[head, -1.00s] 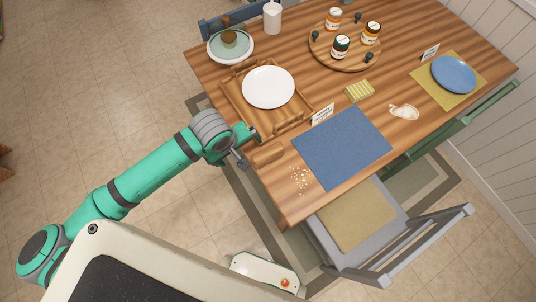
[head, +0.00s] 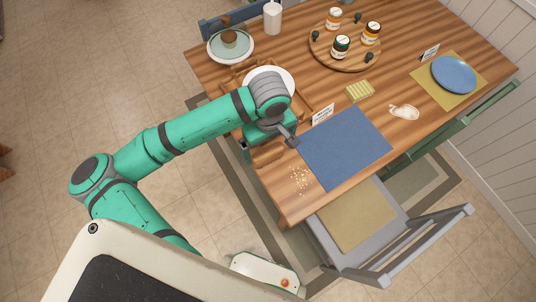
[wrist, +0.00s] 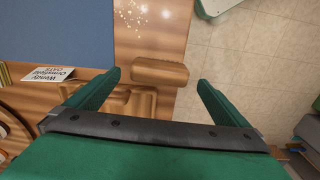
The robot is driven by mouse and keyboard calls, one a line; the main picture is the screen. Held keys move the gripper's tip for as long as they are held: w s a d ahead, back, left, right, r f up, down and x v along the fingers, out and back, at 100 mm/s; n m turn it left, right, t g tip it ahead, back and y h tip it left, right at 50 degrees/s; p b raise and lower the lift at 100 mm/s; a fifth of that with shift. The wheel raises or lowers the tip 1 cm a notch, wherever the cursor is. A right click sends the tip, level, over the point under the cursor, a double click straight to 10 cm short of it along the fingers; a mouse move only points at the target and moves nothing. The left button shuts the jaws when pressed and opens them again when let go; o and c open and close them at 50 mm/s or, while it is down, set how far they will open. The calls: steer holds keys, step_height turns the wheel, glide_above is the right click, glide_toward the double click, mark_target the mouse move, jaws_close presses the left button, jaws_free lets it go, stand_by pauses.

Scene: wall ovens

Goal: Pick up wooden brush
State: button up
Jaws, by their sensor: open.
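The wooden brush (wrist: 160,72) is a plain brown block with rounded ends. In the wrist view it lies near the table's edge, ahead of and between the two green fingers of my gripper (wrist: 158,79). The fingers are open and apart from it, with a wide gap on the right side. In the head view my gripper (head: 266,142) is over the table's left edge, and the brush (head: 268,157) shows partly below it. The height of the fingers above the brush is hard to tell.
A wooden tray (head: 308,101) with a white plate (head: 268,74) is partly hidden behind my arm. A blue placemat (head: 345,147) lies right of the brush, with crumbs (head: 300,180) nearby. A name card (head: 323,114) stands by the tray. A grey chair (head: 385,245) is at the front.

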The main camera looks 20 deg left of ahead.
mark_target(268, 152)
steer(key=shift+w+a+f, duration=0.1)
steer(key=shift+f, duration=1.4)
steer(key=shift+a+f, duration=0.1)
steer(key=shift+f, duration=1.35)
steer(key=c, duration=1)
